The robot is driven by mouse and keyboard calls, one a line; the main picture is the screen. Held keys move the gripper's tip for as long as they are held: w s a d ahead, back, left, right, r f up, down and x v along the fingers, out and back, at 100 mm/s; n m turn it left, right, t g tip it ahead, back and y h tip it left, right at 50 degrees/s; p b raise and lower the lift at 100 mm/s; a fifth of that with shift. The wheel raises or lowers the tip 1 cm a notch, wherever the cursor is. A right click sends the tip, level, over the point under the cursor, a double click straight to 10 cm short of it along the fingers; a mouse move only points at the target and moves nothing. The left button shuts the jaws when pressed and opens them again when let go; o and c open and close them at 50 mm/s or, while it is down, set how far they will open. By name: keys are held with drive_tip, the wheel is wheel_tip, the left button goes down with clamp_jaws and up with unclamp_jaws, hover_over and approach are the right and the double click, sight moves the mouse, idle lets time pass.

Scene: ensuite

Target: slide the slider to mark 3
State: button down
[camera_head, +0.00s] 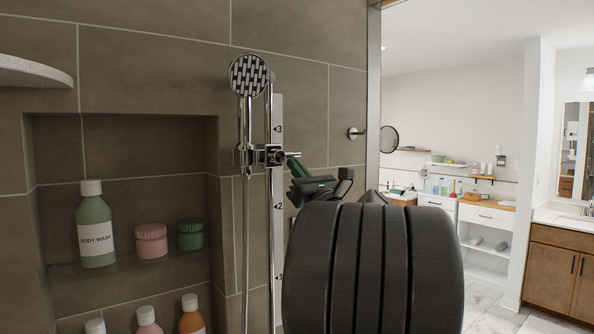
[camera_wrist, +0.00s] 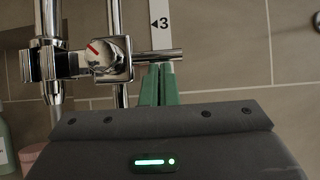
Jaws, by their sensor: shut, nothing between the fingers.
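The slider is a chrome holder block (camera_head: 274,155) on the vertical shower rail (camera_head: 270,215), with a hand shower (camera_head: 248,76) in its holder. It sits between marks 2 and 3 on the white scale strip (camera_head: 279,180), nearer mark 3 (camera_head: 278,128). In the wrist view the slider (camera_wrist: 112,58) has a red line on its face and a chrome bar (camera_wrist: 160,55) reaching right. My gripper (camera_head: 294,164) is shut, its green fingers at the bar. In the wrist view the fingertips (camera_wrist: 157,68) meet the bar's lower side; whether they touch is unclear.
A wall niche (camera_head: 120,180) at left holds a body wash bottle (camera_head: 95,225), a pink jar (camera_head: 151,241) and a green jar (camera_head: 190,235). The shower hose (camera_head: 246,260) hangs beside the rail. A wall knob (camera_head: 355,133) is to the right.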

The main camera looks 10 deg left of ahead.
wheel_tip(320, 180, up, 6)
drive_tip(key=p, duration=0.2)
drive_tip(key=w+a+f+b+v, duration=0.1)
drive_tip(key=f+b+v, duration=0.1)
drive_tip(key=b+v, duration=0.5)
drive_tip(key=shift+v, duration=3)
drive_tip(key=shift+w+a+f, duration=0.1)
drive_tip(key=shift+a, duration=0.05)
